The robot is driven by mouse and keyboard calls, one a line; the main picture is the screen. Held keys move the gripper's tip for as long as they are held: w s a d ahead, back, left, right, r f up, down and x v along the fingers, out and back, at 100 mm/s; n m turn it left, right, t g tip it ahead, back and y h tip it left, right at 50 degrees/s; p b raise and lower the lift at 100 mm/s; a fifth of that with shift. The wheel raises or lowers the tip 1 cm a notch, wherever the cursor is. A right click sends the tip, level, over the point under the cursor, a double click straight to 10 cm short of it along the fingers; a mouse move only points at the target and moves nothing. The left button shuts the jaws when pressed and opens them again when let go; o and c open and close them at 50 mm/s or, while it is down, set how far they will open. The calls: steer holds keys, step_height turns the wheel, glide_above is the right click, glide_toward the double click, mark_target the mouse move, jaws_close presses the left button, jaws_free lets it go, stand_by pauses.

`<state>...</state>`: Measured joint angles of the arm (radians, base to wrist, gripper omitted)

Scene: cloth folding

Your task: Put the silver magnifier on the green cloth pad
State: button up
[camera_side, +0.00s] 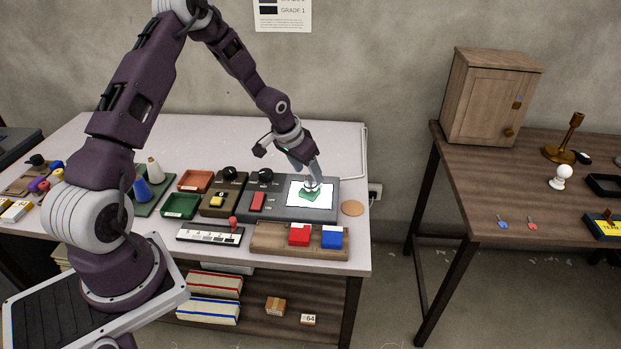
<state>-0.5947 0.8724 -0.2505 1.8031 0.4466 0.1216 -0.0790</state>
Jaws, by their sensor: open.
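My gripper (311,183) is open and low over the lit white panel (295,202) of the dark grey console. A small green cloth piece (309,196) lies on that panel, directly below my fingertips. A small silvery round thing, which looks like the silver magnifier (312,187), shows between or just under the fingertips, over the cloth. I cannot tell whether it touches the cloth or the fingers.
An orange tray (195,181) and a green tray (180,206) stand left of the console (328,212). A wooden holder (270,244) with red and blue blocks stands in front. A round tan disc (352,208) lies to the right. The table's back (230,135) is clear.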

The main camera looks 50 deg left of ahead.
steer(key=s+d+r+y, duration=0.1)
steer(key=s+d+r, duration=0.2)
steer(key=s+r, duration=0.3)
steer(key=s+d+r, duration=0.3)
steer(key=r, duration=0.6)
steer(key=s+d+r+y, duration=0.1)
steer(key=s+d+r, duration=0.35)
steer(key=r, duration=0.25)
steer(key=s+d+r+h, duration=0.1)
steer(key=s+d+r, duration=0.1)
steer(key=s, duration=0.7)
steer(key=s+d+r+m+t+h, duration=0.1)
steer(key=s+d+r, duration=0.1)
steer(key=s+d, duration=0.3)
steer(key=s, duration=0.4)
steer(key=shift+s+d, duration=0.15)
steer(key=shift+d, duration=0.1)
